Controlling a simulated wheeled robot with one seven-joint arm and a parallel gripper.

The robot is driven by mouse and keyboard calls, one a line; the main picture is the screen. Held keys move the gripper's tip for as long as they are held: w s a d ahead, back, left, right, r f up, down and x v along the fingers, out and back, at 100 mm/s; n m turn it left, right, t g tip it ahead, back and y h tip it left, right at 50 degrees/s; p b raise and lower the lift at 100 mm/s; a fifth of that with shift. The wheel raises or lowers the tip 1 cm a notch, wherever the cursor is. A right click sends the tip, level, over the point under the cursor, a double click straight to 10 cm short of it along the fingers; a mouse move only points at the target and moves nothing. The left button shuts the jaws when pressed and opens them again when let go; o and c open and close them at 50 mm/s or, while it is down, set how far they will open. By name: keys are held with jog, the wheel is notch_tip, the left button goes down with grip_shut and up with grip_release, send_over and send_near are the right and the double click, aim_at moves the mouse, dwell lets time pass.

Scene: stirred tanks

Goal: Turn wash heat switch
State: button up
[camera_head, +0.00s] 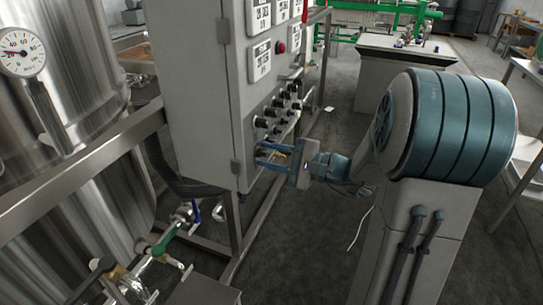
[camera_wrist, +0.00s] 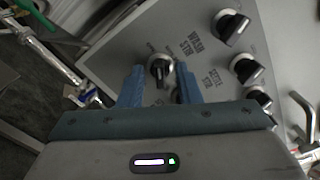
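My gripper (camera_wrist: 160,84) has its two blue fingers apart, one on each side of a black switch knob (camera_wrist: 160,70) at the lower corner of the grey control panel (camera_wrist: 130,45). The knob's pointer is nearly upright in the wrist view. Gaps seem to show between the knob and both fingers. This knob's own label is too small to read, so I cannot confirm it is the wash heat switch. In the head view my gripper (camera_head: 272,157) reaches the lowest knobs of the control cabinet (camera_head: 205,90) from the right, and its fingers partly hide them.
Other black knobs sit close by, including one beside the "WASH STIR" label (camera_wrist: 195,42). A red button (camera_head: 281,47) is higher on the panel. Steel tanks (camera_head: 75,120), a frame rail (camera_head: 80,160) and valves with piping (camera_head: 165,240) stand left of the cabinet.

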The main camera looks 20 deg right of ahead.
grip_shut()
jog(key=shift+r+m+p, duration=0.1)
jog(key=shift+m+p, duration=0.2)
jog(key=shift+p, duration=0.1)
jog(key=m+p, duration=0.2)
jog(key=p, duration=0.1)
jog(key=shift+r+m, duration=0.1)
jog(key=shift+m, duration=0.2)
jog(key=m+p, duration=0.2)
jog(key=p, duration=0.1)
jog(key=shift+m, duration=0.4)
jog(key=shift+m+p, duration=0.7)
jog(key=shift+m, duration=0.1)
jog(key=shift+f, duration=0.25)
